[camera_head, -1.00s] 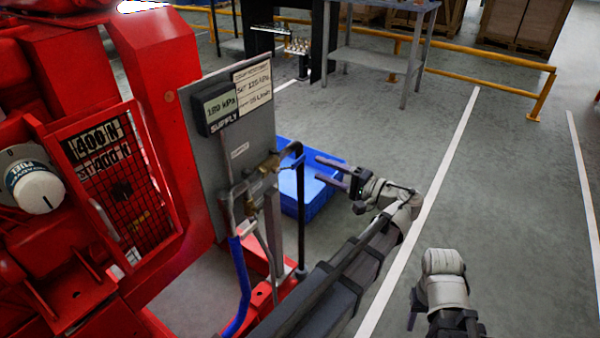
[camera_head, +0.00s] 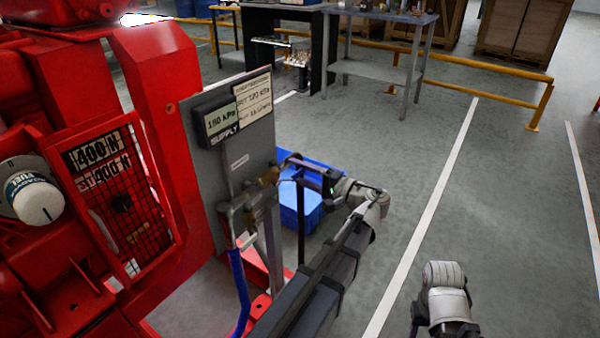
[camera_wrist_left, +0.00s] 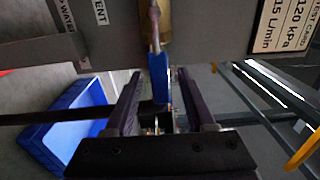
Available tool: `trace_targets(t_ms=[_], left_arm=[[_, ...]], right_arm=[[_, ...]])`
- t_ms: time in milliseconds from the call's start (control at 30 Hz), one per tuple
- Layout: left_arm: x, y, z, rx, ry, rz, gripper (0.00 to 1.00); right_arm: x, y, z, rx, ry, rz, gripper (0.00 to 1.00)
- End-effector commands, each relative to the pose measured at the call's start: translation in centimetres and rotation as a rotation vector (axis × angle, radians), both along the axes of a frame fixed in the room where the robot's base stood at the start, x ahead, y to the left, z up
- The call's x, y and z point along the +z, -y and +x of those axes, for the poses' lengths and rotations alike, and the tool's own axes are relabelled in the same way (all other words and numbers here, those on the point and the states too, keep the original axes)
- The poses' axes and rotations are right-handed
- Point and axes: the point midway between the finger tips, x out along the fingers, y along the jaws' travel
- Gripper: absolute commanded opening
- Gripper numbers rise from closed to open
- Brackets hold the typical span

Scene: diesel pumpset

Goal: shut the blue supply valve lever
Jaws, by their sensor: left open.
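The supply valve is a brass body (camera_head: 268,177) on pipework in front of the grey panel in the head view. In the left wrist view its brass body (camera_wrist_left: 157,22) is at the top centre, with the blue lever (camera_wrist_left: 158,78) pointing down from it. My left gripper (camera_wrist_left: 156,92) is open, with one dark finger on each side of the lever and visible gaps beside it. In the head view the left gripper (camera_head: 292,168) is beside the valve, and I cannot make out the lever there. My right gripper (camera_head: 416,318) is low at the right, its fingers mostly hidden.
The grey panel (camera_head: 240,165) carries a 150 kPa display (camera_head: 221,121) and a test card. A blue hose (camera_head: 240,290) hangs below the pipework. A blue crate (camera_head: 300,208) stands on the floor behind my left gripper. The red pumpset (camera_head: 165,90) fills the left. Floor at right is clear.

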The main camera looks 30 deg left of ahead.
Motion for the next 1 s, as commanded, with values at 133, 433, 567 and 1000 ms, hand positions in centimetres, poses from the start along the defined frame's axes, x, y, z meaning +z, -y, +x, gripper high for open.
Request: trace_targets(t_ms=[133, 433, 567, 1000], left_arm=[[0.0, 0.02, 0.01, 0.0, 0.0, 0.0, 0.53], [0.0, 0.05, 0.01, 0.0, 0.0, 0.0, 0.19], [-0.01, 0.05, 0.0, 0.0, 0.0, 0.0, 0.04], [-0.03, 0.06, 0.0, 0.0, 0.0, -0.001, 0.0]], right_arm=[[0.0, 0.0, 0.0, 0.0, 0.0, 0.0, 0.5], [0.0, 0.0, 0.0, 0.0, 0.0, 0.0, 0.5], [0.0, 0.0, 0.0, 0.0, 0.0, 0.0, 0.5], [-0.01, 0.0, 0.0, 0.0, 0.0, 0.0, 0.5]])
